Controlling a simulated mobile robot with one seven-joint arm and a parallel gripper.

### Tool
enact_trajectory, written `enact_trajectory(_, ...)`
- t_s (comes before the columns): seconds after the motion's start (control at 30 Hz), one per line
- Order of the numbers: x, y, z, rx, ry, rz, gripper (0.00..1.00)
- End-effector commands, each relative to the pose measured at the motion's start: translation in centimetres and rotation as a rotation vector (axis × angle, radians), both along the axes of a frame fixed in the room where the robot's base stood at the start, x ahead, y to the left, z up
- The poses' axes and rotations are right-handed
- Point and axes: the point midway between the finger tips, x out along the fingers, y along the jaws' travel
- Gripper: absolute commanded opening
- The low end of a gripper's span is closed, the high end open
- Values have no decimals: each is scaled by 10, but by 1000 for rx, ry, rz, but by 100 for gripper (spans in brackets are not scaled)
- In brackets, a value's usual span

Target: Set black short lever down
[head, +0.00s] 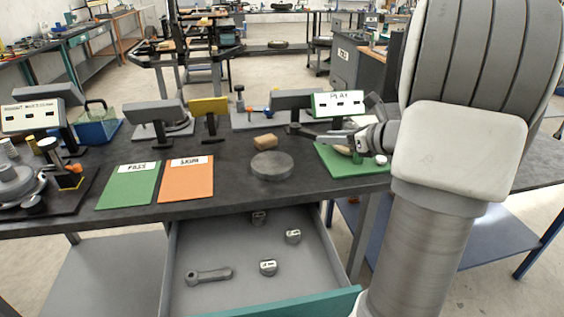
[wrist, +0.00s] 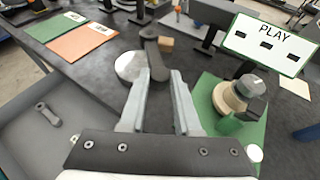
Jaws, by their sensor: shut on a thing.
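The black short lever (wrist: 157,62) is dark, with a rounded far end. My gripper (wrist: 165,78) is shut on its near end, and the lever points away from me between the fingertips. In the head view the lever (head: 304,131) shows just left of my gripper (head: 322,138), behind and right of the round grey disc (head: 272,165) on the dark workbench (head: 230,190). It looks held above the bench; the exact gap cannot be told. The disc also shows left of the lever in the wrist view (wrist: 129,66).
A green PASS mat (head: 128,186) and an orange mat (head: 186,180) lie left. A brown block (head: 265,141) is behind the disc. The green mat by the PLAY sign (head: 338,103) holds a round part (wrist: 228,98). An open drawer (head: 240,290) holds a grey lever (head: 209,275) and small parts.

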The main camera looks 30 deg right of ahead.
Motion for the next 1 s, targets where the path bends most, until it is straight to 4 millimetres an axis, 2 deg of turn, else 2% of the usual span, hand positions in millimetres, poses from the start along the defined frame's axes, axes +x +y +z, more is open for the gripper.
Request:
enact_trajectory(0.3, 58, 44, -47, 3, 0, 7, 0)
enact_trajectory(0.5, 82, 60, -62, 2, -1, 4, 0)
enact_trajectory(0.67, 87, 63, -69, 0, 0, 3, 0)
enact_trajectory(0.9, 86, 63, -103, 3, 2, 2, 0)
enact_trajectory(1.0, 86, 63, -105, 1, -1, 3, 0)
